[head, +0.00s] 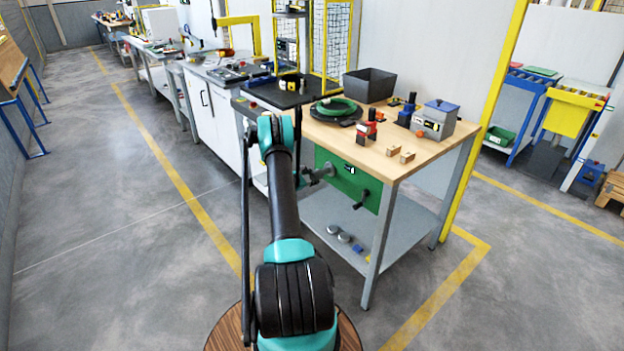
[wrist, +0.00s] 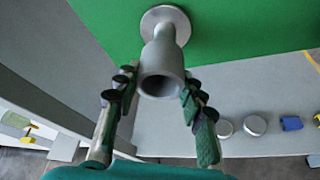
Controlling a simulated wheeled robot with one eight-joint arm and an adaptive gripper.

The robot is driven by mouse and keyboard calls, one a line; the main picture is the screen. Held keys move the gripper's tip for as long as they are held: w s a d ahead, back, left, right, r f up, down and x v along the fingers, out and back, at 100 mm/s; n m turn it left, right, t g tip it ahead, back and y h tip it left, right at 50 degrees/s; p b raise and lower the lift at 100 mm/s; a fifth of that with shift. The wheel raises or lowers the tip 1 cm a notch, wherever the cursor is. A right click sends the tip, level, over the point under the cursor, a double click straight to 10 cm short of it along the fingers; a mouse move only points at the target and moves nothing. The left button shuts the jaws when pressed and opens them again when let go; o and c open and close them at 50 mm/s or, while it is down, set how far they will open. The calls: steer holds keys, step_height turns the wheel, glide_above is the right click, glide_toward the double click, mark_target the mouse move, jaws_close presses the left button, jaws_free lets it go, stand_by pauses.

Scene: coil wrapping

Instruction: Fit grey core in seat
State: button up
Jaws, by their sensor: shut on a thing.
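The grey core (wrist: 160,72) is a hollow tube in the wrist view, its open end facing the camera. My gripper (wrist: 158,84) is shut on it, one finger on each side. Beyond the core, a grey round flange with a short stub (wrist: 165,20) stands on the green panel (wrist: 240,28); this looks like the seat. The core is lined up close to the stub, but I cannot tell how far they overlap. In the head view the core (head: 318,172) shows small in front of the green panel (head: 345,185), and my arm partly hides the gripper.
A black crank (head: 361,199) sticks out of the panel at the right. The lower shelf (head: 395,232) holds grey discs (wrist: 254,125) and a blue block (wrist: 291,123). The wooden bench top (head: 430,150) carries a green coil (head: 336,107) and a dark bin (head: 369,85).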

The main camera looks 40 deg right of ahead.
mark_target(322, 173)
steer(key=shift+w+d, duration=0.15)
steer(key=shift+d, duration=1.3)
steer(key=shift+w+d, duration=0.1)
steer(key=shift+d, duration=1.3)
steer(key=o, duration=1.3)
steer(key=v, duration=1.2)
